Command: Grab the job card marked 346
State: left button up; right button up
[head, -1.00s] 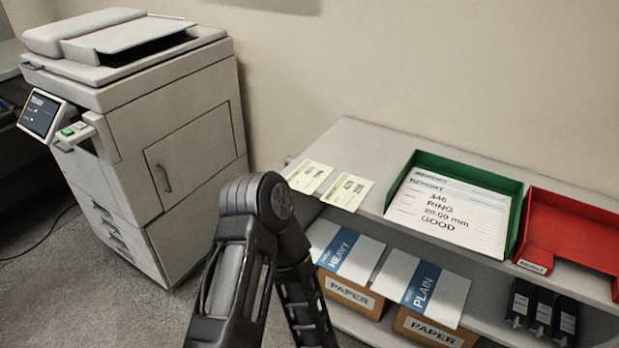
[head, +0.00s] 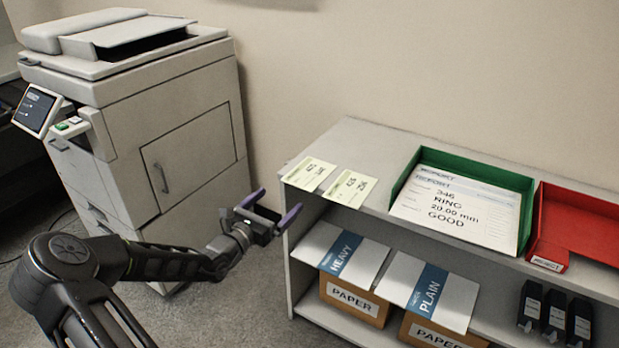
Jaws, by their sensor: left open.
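Two pale yellow-green cards lie side by side on the shelf top at its left end: a left card (head: 310,174) and a right card (head: 349,187). Their printed numbers are too small to read surely, so I cannot tell which is marked 346. My left gripper (head: 273,207) is open and empty, just left of the shelf's left end and apart from the cards. A white report sheet (head: 455,212) reading "346 RING 20.00 mm GOOD" lies in the green tray (head: 525,215). My right gripper is not in view.
A red tray (head: 585,228) stands right of the green one. The lower shelf holds paper boxes (head: 352,301) with "HEAVY" and "PLAIN" packs, and dark cartridges (head: 555,317). A large copier (head: 150,130) stands left. Open floor lies between copier and shelf.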

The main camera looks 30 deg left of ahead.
pick_arm(q)
jog(key=shift+w, duration=0.1)
jog(key=shift+w, duration=1.2)
jog(key=shift+w, duration=0.1)
jog(key=w+b, duration=0.1)
jog(key=w, duration=0.4)
jog(key=shift+c, duration=0.2)
jog(key=c, duration=0.9)
